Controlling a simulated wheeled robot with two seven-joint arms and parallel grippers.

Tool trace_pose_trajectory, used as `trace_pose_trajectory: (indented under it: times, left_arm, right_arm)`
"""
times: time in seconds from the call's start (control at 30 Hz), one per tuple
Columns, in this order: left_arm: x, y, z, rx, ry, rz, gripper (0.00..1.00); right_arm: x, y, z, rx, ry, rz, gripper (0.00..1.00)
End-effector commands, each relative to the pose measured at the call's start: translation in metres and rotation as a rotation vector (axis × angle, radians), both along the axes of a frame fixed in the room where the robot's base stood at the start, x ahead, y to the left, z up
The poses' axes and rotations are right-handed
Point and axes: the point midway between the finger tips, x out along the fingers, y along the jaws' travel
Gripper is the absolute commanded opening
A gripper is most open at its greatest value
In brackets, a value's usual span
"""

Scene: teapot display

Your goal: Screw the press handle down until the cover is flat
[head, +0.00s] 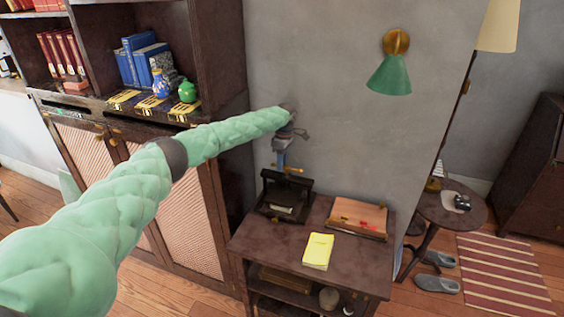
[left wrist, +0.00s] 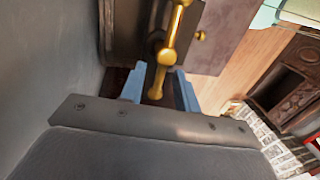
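The dark book press (head: 297,187) stands at the back left of a small brown table. A pale item (head: 281,209) lies low inside its frame; I cannot tell whether the cover is flat. A brass press handle (head: 291,168) shows on top, partly hidden by my left gripper (head: 280,156), which points down at it. In the left wrist view the brass handle (left wrist: 168,55) has a ball and a rod, and the rod end lies between the blue fingers of my left gripper (left wrist: 160,90). The fingers look apart, with a gap beside the rod. My right gripper is not in view.
The table (head: 275,240) also holds a yellow booklet (head: 318,251) and a sloped wooden box (head: 358,217) with red items on it. A grey wall rises close behind. A dark cabinet (head: 215,180) stands left; a green wall lamp (head: 391,75) hangs above right.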

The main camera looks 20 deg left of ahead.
Motion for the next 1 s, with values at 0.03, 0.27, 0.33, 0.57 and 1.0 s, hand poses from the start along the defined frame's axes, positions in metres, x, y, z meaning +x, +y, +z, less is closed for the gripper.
trace_pose_trajectory:
  times: [0.03,0.27,0.33,0.57,1.0]
  left_arm:
    - [0.0,0.0,0.0002,0.0,0.0,0.0,0.24]
    - [0.0001,-0.0001,0.0003,0.0,0.0,0.0,0.0]
    - [0.0001,-0.0001,0.0003,0.0,0.0,-0.001,0.0]
    - [0.0007,-0.0008,0.0,0.0,0.001,-0.043,0.0]
    - [0.0071,-0.0055,-0.0001,-0.004,0.001,-0.364,0.0]
  right_arm:
    - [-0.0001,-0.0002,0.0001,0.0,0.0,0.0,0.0]
    - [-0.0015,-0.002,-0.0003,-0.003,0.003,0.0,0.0]
    - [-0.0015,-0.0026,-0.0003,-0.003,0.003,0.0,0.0]
    - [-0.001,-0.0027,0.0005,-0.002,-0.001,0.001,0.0]
    - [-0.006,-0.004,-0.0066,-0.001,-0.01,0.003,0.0]
